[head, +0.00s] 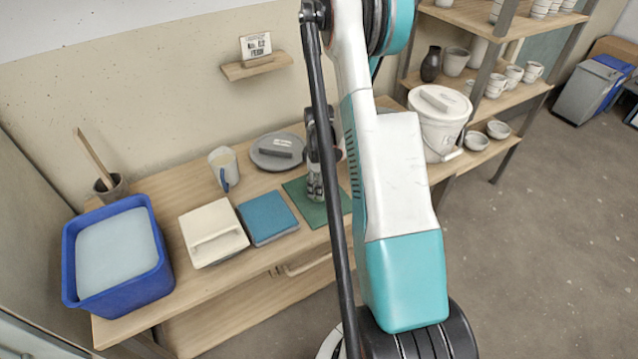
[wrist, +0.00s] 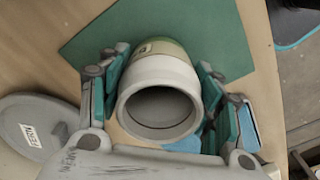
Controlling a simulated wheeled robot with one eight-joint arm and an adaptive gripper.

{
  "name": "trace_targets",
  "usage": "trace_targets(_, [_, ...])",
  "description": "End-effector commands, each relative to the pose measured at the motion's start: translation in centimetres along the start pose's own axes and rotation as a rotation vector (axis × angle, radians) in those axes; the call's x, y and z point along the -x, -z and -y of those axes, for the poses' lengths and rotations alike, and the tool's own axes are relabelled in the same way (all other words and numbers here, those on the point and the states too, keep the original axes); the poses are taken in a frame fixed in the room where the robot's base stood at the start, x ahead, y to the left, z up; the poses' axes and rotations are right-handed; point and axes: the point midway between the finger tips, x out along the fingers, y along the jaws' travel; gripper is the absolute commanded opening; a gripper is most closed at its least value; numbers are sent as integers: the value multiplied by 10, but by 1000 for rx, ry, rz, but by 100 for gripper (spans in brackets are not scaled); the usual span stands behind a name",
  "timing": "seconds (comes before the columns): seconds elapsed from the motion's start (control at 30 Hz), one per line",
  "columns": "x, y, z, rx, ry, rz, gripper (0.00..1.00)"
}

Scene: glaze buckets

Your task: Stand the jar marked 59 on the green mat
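The green mat (head: 294,187) lies on the bench, right of a blue slab, and also shows in the wrist view (wrist: 95,45). In the wrist view a jar (wrist: 158,72) with a wide grey rim and a cream and green body is between my fingers, its open mouth toward the camera. A pale label shows on its side, but I cannot read the number. The jar's foot lies over the mat; contact with it is not clear. My gripper (head: 315,186) points down over the mat. Its fingers (wrist: 162,78) flank the jar closely; whether they touch it is unclear.
A grey round plate (head: 277,150) with a label block is behind the mat. A blue slab (head: 267,217), a cream lidded box (head: 212,232), a jug (head: 224,167) and a blue tub (head: 118,254) stand to the left. A white lidded bucket (head: 439,125) is to the right.

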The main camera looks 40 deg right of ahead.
Motion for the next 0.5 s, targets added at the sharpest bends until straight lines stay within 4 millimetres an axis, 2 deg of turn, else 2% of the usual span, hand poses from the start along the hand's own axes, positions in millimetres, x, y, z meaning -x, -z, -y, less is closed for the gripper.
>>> trace_targets(0.5, [5, 0, 0, 0, 0, 0, 77])
